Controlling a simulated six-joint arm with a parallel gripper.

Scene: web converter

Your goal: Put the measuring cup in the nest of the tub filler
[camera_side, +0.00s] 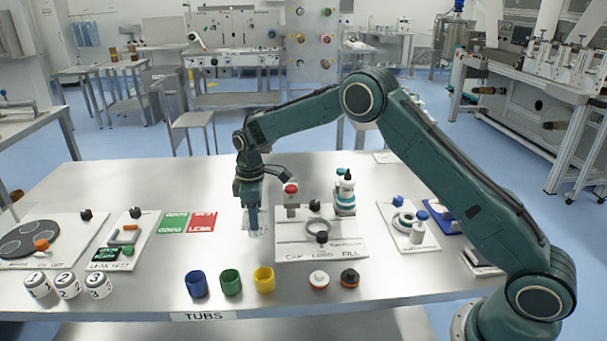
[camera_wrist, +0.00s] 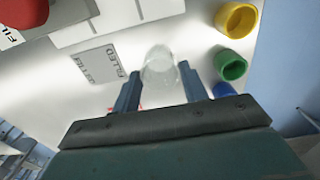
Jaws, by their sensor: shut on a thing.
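My gripper (camera_side: 253,232) is shut on a clear measuring cup (camera_wrist: 160,68). In the wrist view the cup sits between the two blue fingers of my gripper (camera_wrist: 160,88). In the side view the cup is hard to make out against the pale table. A white and teal bottle (camera_side: 345,195) and a red knob (camera_side: 291,188) stand at the board's back.
Blue (camera_side: 197,284), green (camera_side: 231,282) and yellow (camera_side: 264,280) tubs stand at the front edge. Two capped jars (camera_side: 319,279) stand right of them. Green and red cards (camera_side: 188,222) lie left of my gripper. Another white board (camera_side: 408,236) lies right.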

